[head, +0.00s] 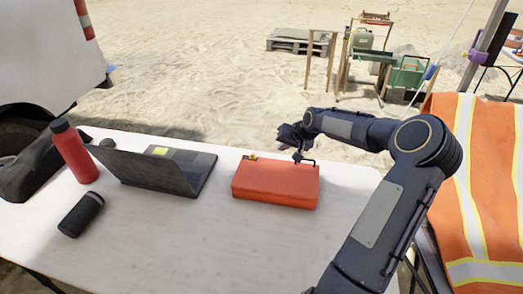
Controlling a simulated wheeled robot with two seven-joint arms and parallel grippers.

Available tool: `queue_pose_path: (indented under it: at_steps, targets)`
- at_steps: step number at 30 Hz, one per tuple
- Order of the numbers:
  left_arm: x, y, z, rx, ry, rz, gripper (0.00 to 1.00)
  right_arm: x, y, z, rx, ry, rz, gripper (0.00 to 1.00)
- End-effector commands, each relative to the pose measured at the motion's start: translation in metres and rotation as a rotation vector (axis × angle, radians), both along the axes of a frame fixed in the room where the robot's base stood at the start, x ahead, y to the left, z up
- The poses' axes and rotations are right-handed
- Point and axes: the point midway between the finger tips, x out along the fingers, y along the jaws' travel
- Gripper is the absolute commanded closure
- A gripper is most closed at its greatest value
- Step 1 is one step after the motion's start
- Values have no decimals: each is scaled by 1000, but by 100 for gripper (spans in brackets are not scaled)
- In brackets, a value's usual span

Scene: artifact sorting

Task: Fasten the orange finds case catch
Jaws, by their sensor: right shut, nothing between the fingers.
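The orange finds case (275,184) lies on the white table, right of the laptop, with its lid down. A small yellow piece (252,156) shows at its back left edge. The catch itself cannot be made out clearly, nor whether it is fastened. My right gripper (304,160) is shut and empty at the case's back right edge, its fingertips pointing down over the lid. Whether it touches the case I cannot tell. My left gripper is out of view.
An orange safety vest (490,185) hangs at the right. The table's front middle is clear. Sand, a pallet and stands lie beyond.

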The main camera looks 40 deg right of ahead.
Motion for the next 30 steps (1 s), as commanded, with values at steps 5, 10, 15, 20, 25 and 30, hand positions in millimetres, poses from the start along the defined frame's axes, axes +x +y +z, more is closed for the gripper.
queue_pose_path:
  at_steps: [5,10,15,20,25,30]
  targets:
    - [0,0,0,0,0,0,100,0,0,0,0,0,0,100]
    - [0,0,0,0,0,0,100,3,0,-4,1,0,2,100]
    - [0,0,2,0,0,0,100,17,2,-23,4,1,3,100]
    - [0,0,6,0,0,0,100,38,2,-50,4,1,3,100]
    - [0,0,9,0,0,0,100,60,2,-78,3,-1,2,100]
    - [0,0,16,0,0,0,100,80,18,-79,1,-1,3,100]
